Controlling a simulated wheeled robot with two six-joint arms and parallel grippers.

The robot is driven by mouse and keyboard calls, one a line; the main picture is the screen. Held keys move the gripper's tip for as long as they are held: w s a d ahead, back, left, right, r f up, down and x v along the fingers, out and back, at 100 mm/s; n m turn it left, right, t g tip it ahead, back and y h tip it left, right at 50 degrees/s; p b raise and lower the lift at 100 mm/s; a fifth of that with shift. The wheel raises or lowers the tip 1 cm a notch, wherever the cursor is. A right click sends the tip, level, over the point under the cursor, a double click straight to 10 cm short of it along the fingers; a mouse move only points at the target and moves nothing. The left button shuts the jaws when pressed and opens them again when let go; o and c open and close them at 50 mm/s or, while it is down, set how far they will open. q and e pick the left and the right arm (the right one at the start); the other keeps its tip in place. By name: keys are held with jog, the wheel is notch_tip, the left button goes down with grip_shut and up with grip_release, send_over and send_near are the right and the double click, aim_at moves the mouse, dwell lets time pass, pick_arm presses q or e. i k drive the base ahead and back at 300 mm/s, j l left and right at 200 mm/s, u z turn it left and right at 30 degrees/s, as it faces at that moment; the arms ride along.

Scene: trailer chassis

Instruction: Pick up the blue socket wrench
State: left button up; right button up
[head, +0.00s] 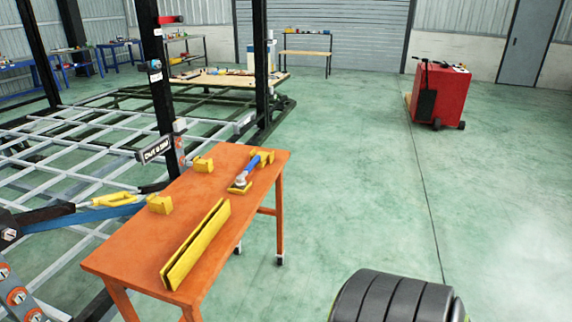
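The blue socket wrench (253,165) lies on the orange table (150,248), near its far right corner. Its blue handle slants up to the right and its grey head is at the lower left end. It rests on or against small yellow supports (265,157) at both ends; the exact contact is too small to tell.
Yellow blocks (203,164) and a long yellow channel (196,243) share the tabletop. A white trailer frame (85,150) with black posts stands left. A black ribbed, tyre-like shape (400,300) fills the bottom right. A red cabinet (441,92) stands beyond; floor between is clear.

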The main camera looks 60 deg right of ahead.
aim_at(241, 184)
jog(key=z, duration=1.65)
jog(key=u, duration=2.5)
jog(key=z, duration=2.5)
